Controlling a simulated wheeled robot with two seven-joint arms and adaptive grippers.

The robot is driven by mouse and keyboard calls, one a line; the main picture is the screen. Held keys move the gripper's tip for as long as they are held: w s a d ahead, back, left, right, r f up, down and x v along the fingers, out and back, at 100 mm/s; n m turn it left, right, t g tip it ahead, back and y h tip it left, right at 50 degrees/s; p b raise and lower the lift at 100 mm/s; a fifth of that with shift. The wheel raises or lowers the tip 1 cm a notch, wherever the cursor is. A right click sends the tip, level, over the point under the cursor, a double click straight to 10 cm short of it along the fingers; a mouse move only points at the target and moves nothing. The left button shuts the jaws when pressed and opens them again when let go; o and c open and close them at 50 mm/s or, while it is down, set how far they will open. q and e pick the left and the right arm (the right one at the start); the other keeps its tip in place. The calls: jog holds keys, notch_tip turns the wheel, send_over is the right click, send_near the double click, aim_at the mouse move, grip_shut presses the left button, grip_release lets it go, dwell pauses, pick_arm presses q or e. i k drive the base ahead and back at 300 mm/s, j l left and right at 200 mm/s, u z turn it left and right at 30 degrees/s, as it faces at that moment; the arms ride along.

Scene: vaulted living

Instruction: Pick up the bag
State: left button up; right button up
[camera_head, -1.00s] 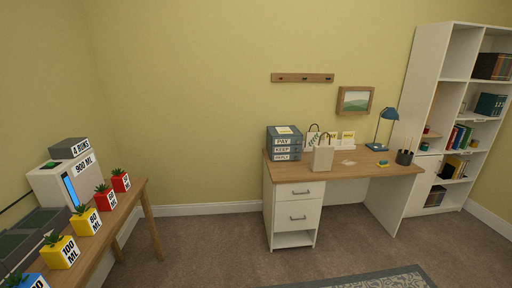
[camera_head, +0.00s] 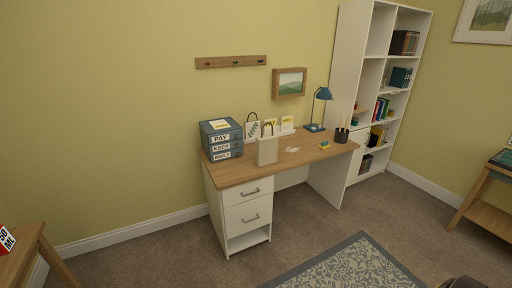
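A plain beige bag (camera_head: 267,151) with upright handles stands near the front edge of the wooden desk (camera_head: 222,174). A second bag (camera_head: 252,131), white with a dark leaf print and a dark handle, stands behind it near the wall. The beige bag partly overlaps it in the picture. Neither of my grippers is in view.
A blue letter box (camera_head: 222,139) stands left of the bags, small yellow-and-white cards (camera_head: 287,123) to their right. A lamp (camera_head: 319,108) and a pen cup (camera_head: 341,135) stand further right. Carpet before the desk is clear, with a patterned rug (camera_head: 345,270).

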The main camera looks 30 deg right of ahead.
aim_at(267, 146)
jog(key=i+u, duration=0.2)
jog(key=i, duration=0.6)
jog(key=i+z, duration=0.1)
jog(key=i, duration=0.3)
jog(key=i+j+z, duration=0.15)
jog(key=i, duration=0.25)
jog(key=i+j+z, duration=0.25)
jog(key=z, duration=0.15)
jog(key=i+j+z, duration=0.65)
jog(key=j+z, duration=0.2)
jog(key=i+j+z, duration=0.15)
jog(key=j+z, duration=0.3)
jog(key=i+j+z, duration=0.1)
jog(key=j+z, duration=0.15)
jog(key=j, duration=0.5)
